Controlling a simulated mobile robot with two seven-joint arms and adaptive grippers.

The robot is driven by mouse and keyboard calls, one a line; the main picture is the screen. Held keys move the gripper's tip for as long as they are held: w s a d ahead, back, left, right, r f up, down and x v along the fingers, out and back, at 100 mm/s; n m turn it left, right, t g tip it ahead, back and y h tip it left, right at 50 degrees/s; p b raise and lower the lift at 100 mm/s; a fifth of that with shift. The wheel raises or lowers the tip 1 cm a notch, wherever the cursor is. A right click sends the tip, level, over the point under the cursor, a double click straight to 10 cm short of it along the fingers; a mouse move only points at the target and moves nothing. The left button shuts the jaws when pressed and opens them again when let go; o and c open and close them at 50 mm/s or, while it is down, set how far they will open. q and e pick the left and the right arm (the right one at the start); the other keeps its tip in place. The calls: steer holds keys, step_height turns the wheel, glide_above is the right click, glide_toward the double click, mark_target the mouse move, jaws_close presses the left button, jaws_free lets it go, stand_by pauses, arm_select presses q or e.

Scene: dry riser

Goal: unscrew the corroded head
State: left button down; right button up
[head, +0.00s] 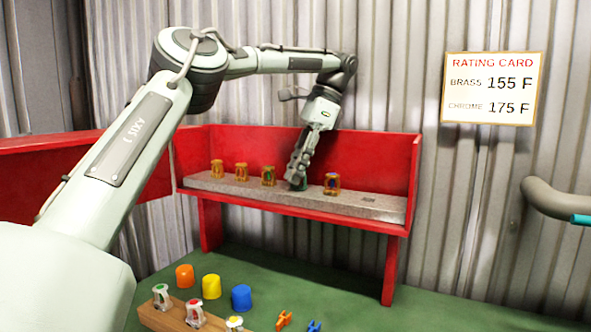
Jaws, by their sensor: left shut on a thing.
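A row of brass sprinkler heads stands on a grey ledge (385,209) inside a red open box (375,150). Three heads are left of my gripper: the first (217,168), the second (241,171) and the third (268,175), which has a green bulb. Another brass head (332,183) with a blue bulb stands to its right. My left gripper (297,180) reaches down to the ledge and is shut on a greenish head (303,185), mostly hidden by the fingers. The greenish colour looks like corrosion. My right gripper is not in view.
A wooden block (170,318) in front holds chrome heads. Orange (185,276), yellow (211,286) and blue (241,297) caps stand behind it; small orange (284,320) and blue (314,326) clips lie right. A rating card (491,88) hangs on the wall. A grey pipe (550,199) enters at right.

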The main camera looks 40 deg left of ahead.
arm_select(q)
steer(key=c, duration=1.3)
jaws_free()
steer(key=shift+a+r, duration=0.15)
steer(key=shift+o, duration=0.2)
